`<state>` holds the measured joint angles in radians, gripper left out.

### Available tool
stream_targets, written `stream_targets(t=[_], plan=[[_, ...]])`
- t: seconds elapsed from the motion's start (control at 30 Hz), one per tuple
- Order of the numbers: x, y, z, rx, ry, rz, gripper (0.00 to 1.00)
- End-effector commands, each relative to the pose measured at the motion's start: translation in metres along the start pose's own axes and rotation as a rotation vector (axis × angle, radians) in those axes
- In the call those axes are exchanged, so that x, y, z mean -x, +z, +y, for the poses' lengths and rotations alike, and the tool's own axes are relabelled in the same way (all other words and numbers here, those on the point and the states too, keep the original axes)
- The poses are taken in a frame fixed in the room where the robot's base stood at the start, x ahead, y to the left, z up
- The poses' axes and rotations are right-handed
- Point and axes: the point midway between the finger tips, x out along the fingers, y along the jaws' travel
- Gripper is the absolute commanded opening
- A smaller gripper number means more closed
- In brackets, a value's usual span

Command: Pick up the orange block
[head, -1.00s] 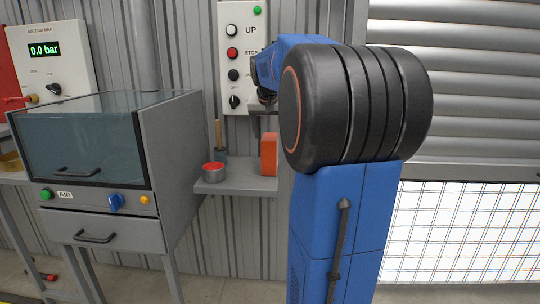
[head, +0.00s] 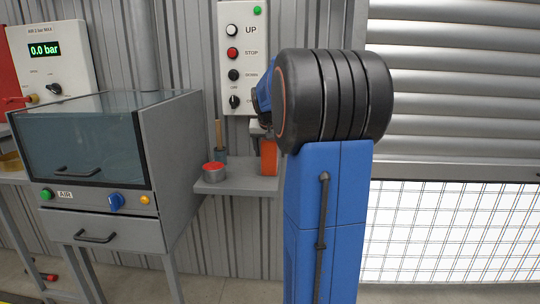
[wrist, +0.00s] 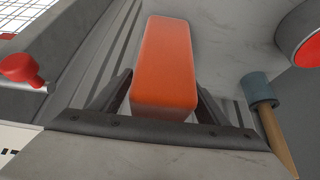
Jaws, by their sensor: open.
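The orange block (head: 269,158) stands upright on the small grey wall shelf (head: 222,187), near its right end. In the wrist view the block (wrist: 163,70) fills the middle, its long face running away from the camera. My gripper (wrist: 164,95) is open, with one dark finger on each side of the block's near end. I cannot tell whether the fingers touch it. In the head view my gripper (head: 262,130) is at the block's top, partly hidden by my arm.
A grey tin with red contents (head: 214,172) and a wooden-handled tool (head: 220,140) stand left of the block. A button panel (head: 243,60) hangs on the wall above the shelf. A grey cabinet (head: 180,160) stands left, close to the shelf.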

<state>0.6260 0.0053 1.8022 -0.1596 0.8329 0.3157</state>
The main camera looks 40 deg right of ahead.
Motion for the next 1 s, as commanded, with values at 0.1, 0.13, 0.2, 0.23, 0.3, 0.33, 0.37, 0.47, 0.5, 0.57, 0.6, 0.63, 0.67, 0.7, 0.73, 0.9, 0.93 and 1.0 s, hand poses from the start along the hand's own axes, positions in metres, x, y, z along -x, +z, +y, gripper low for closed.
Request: stream_targets(t=[0.1,0.13,0.2,0.23,0.3,0.33,0.37,0.47,0.5,0.57,0.6,0.63,0.67,0.7,0.73,0.9,0.93,1.0], plan=[[0.0,0.0,0.0,0.0,0.0,0.001,0.69],[0.0,0.0,0.0,0.0,0.0,0.001,0.69],[0.0,0.0,0.0,0.0,0.0,0.001,0.62],[0.0,0.0,0.0,0.0,0.0,0.001,0.54],[0.0,0.0,0.0,0.0,0.0,0.001,0.38],[0.0,0.0,0.0,0.0,0.0,0.001,0.3],[0.0,0.0,0.0,0.0,0.0,0.001,0.23],[0.0,0.0,0.0,0.0,0.0,0.001,0.22],[0.0,0.0,0.0,0.0,0.0,0.001,0.22],[0.001,0.0,0.0,0.0,0.0,0.001,0.22],[0.001,0.0,0.0,0.0,0.0,0.001,0.22],[0.001,0.0,0.0,0.0,0.0,0.002,0.22],[0.002,-0.001,0.0,0.0,0.0,0.002,0.22],[0.003,-0.001,0.0,0.0,-0.001,0.002,0.22],[0.005,-0.001,0.0,0.0,-0.001,0.003,0.22],[0.021,-0.008,0.0,0.0,-0.001,0.003,0.22],[0.024,-0.009,0.0,0.0,-0.001,0.004,0.22],[0.032,-0.014,0.0,0.0,-0.001,0.003,0.22]])
